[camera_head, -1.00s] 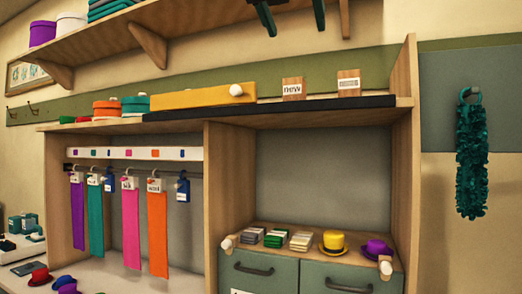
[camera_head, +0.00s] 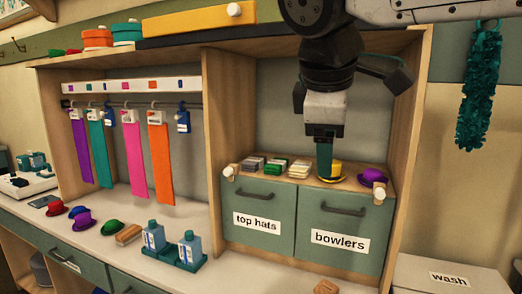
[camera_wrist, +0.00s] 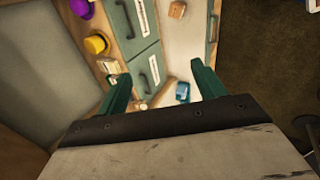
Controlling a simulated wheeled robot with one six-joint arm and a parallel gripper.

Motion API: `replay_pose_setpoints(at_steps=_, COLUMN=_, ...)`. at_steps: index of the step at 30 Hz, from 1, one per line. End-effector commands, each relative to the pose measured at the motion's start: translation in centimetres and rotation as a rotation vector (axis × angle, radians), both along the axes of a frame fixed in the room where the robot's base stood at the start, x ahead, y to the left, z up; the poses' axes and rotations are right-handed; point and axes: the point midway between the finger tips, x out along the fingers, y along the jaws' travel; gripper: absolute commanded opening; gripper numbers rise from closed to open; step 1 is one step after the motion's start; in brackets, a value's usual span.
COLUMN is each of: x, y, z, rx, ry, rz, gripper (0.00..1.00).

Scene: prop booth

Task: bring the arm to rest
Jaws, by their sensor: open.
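My gripper (camera_head: 324,172) hangs from my arm on the right of the head view, its teal fingers pointing down in front of the cubby. It overlaps the yellow hat (camera_head: 335,168) in the picture; I cannot tell the gap between them. In the wrist view my gripper (camera_wrist: 162,82) has its two fingers wide apart with nothing held between them. The yellow hat (camera_wrist: 96,44) shows there to the left of the fingers.
A purple hat (camera_head: 373,175) and several folded stacks share the ledge above the drawers labelled "top hats" (camera_head: 257,221) and "bowlers" (camera_head: 338,240). Coloured strips hang from a rail at left. Bottles (camera_head: 189,248) and small hats stand on the counter (camera_head: 140,270). A teal garland (camera_head: 477,95) hangs right.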

Motion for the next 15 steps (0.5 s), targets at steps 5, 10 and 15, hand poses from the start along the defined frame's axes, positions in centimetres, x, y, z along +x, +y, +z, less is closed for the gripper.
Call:
replay_pose_setpoints(at_steps=5, x=-5.8, y=-7.2, z=-10.7, rx=0.255, ry=0.139, rz=-0.512, gripper=0.69)
replay_pose_setpoints(at_steps=10, x=-12.5, y=-12.1, z=-19.3, rx=0.431, ry=0.235, rz=-0.949, gripper=0.69)
replay_pose_setpoints(at_steps=15, x=-16.0, y=-14.9, z=-22.7, rx=0.491, ry=0.246, rz=-1.126, gripper=0.69)
